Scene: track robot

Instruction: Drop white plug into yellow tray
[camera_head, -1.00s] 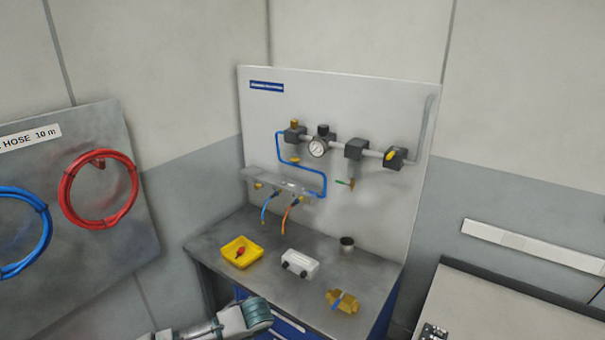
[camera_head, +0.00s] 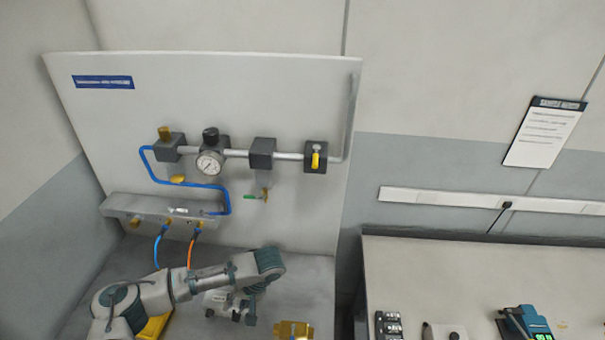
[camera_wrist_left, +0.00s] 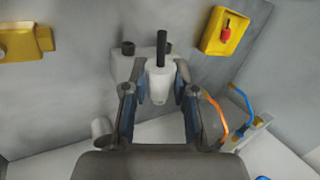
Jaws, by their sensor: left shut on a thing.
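My left gripper (camera_wrist_left: 160,84) is shut on the white plug (camera_wrist_left: 159,88), a pale cylinder with a black stem, held between the two fingertips in the left wrist view. In the head view my left arm reaches across the bench from the left, and the gripper (camera_head: 243,309) is small and partly hidden there. The yellow tray (camera_wrist_left: 211,43) holds a red-ended item and lies apart from the gripper, at upper right in the wrist view. In the head view the tray (camera_head: 152,328) is mostly hidden behind my arm. My right gripper is not in view.
A brass fitting (camera_head: 293,330) lies on the bench. A grey cup (camera_wrist_left: 101,129) stands to the left in the wrist view. Blue and orange hoses (camera_head: 189,257) hang from the manifold behind.

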